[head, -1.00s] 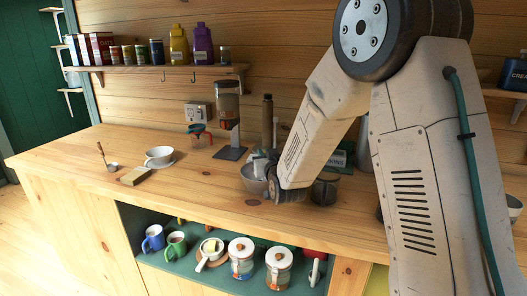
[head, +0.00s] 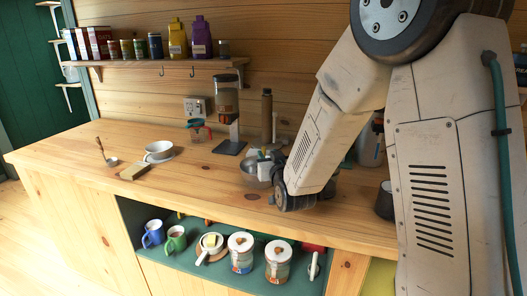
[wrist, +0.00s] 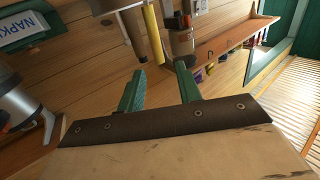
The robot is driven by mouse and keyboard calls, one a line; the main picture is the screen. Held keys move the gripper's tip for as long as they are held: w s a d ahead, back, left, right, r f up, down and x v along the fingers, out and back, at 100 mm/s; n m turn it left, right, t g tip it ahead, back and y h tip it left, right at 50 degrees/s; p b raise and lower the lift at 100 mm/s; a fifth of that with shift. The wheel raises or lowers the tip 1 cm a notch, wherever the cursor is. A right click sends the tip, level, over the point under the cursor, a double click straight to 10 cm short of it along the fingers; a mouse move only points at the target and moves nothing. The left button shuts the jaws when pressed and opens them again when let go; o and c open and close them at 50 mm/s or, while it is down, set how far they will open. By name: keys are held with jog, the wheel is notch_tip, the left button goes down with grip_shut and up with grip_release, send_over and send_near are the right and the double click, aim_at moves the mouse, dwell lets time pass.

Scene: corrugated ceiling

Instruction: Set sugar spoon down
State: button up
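My gripper (wrist: 160,78) shows in the wrist view with its two green fingers apart and nothing visible between them. A spoon or small ladle with a thin brown handle (head: 100,147) is at the counter's left end, handle tilted up, far from my gripper. I cannot tell whether it is the sugar spoon.
The wooden counter (head: 205,180) is clear between the white cup (head: 159,150) and the bowl. A dispenser (head: 228,115) and a tall brown mill (head: 267,115) stand behind. Mugs and jars (head: 240,252) fill the green shelf below.

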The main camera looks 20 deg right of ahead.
jog(key=s+r+g, duration=0.2)
jog(key=s+g, duration=0.6)
jog(key=s, duration=1.2)
jog(key=s+d+r+g+y, duration=0.1)
jog(key=s+r+g, duration=0.2)
jog(key=s+g, duration=0.5)
jog(key=s, duration=1.3)
jog(key=shift+s+d+r+n+g, duration=0.15)
jog(key=shift+s+d+n+g, duration=0.15)
jog(key=shift+n+g, duration=0.1)
